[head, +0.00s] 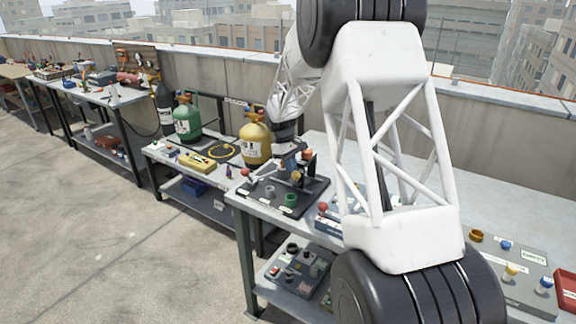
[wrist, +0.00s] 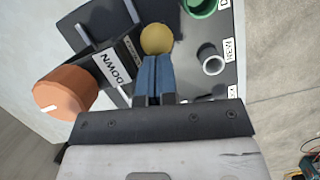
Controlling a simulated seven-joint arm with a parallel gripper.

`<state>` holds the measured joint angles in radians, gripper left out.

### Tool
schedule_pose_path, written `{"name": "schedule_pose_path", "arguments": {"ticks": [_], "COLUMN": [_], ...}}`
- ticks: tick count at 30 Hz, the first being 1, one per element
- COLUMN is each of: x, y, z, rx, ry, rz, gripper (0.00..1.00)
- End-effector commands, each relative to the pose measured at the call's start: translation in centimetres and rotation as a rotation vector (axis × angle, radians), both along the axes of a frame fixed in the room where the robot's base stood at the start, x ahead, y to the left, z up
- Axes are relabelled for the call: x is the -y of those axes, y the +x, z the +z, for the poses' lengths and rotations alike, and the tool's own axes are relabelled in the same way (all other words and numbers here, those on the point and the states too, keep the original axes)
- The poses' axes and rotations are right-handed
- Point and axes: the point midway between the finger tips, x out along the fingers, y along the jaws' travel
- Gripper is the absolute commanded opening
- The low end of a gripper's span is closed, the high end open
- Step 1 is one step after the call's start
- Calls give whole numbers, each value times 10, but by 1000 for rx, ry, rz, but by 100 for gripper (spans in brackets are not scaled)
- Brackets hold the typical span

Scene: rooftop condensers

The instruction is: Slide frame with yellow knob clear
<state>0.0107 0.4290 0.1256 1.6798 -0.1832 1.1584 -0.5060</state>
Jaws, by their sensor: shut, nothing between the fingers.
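The yellow knob (wrist: 156,39) shows in the wrist view just beyond my fingertips. My gripper (wrist: 156,62) is shut and empty, its blue fingers together and pointing at the knob. The fingertips overlap the knob's near edge in the picture; I cannot tell whether they touch it. A dark block labelled DOWN (wrist: 112,70) stands just left of the fingers. The frame's outline is hard to make out, partly hidden by my fingers. In the head view my gripper (head: 296,174) is low over the dark board (head: 314,193) on the bench.
An orange cylinder (wrist: 66,91) is left of the fingers. A grey ring (wrist: 212,62) and a green ring (wrist: 200,6) stand at right on the board. A yellow gas bottle (head: 256,145) stands behind at left. A panel with knobs (head: 510,262) lies at right.

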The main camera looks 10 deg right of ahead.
Motion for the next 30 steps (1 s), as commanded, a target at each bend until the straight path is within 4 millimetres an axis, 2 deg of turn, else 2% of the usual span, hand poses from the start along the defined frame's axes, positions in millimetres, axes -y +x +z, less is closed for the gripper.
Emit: {"name": "schedule_pose_path", "arguments": {"ticks": [4,17,23,30], "x": [5,5,-2,-20], "y": [-7,-7,2,28], "z": [-4,-8,-6,4], "rx": [-8,-15,-13,-4], "ry": [-1,-1,-1,0], "rz": [-1,-2,-2,0], "gripper": [0,0,0,0]}}
